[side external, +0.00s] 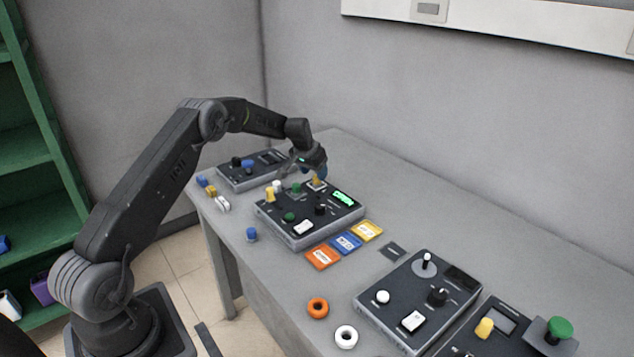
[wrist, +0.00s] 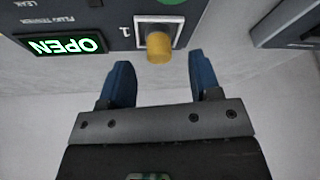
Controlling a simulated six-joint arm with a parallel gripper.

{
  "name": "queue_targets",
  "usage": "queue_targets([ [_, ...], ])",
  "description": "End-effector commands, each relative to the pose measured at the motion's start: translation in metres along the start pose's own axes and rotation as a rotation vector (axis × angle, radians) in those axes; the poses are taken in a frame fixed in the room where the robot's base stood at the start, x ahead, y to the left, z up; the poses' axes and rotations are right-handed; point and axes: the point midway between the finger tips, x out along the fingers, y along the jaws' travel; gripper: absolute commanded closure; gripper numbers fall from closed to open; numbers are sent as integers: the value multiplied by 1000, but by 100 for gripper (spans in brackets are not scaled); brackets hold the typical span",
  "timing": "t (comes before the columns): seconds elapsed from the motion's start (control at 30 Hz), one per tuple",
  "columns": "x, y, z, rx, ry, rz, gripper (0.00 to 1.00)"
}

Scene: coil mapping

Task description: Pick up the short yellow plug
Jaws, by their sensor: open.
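A short yellow plug (wrist: 158,46) stands in a white-framed square socket marked 1, at the edge of a dark panel (wrist: 115,12) in the wrist view. In the side view it appears as a small yellow spot (side external: 316,182) just under my gripper (side external: 314,172). In the wrist view my gripper (wrist: 161,72) is open, with its two blue fingers apart and nothing between them. The plug lies just beyond the fingertips, roughly centred on the gap. The height between fingertips and plug is hard to tell.
The panel bears a lit green OPEN display (wrist: 62,44), knobs and another yellow piece (side external: 270,195). Another panel (side external: 238,174) stands behind left. Orange, blue and yellow cards (side external: 346,243), rings (side external: 318,308) and a further panel (side external: 412,292) lie in front. The table's right rear is clear.

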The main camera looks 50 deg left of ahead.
Motion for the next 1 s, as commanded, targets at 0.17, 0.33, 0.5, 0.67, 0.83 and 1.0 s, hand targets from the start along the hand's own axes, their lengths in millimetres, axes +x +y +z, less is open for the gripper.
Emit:
queue_targets([
  [0.17,24,1,1,0,-1,1,43],
  [0.33,29,1,0,0,1,1,43],
  [0.5,29,1,0,0,1,1,45],
  [0.67,29,1,0,0,1,1,61],
  [0.83,28,1,0,0,0,1,77],
  [1.0,28,1,0,0,0,1,93],
])
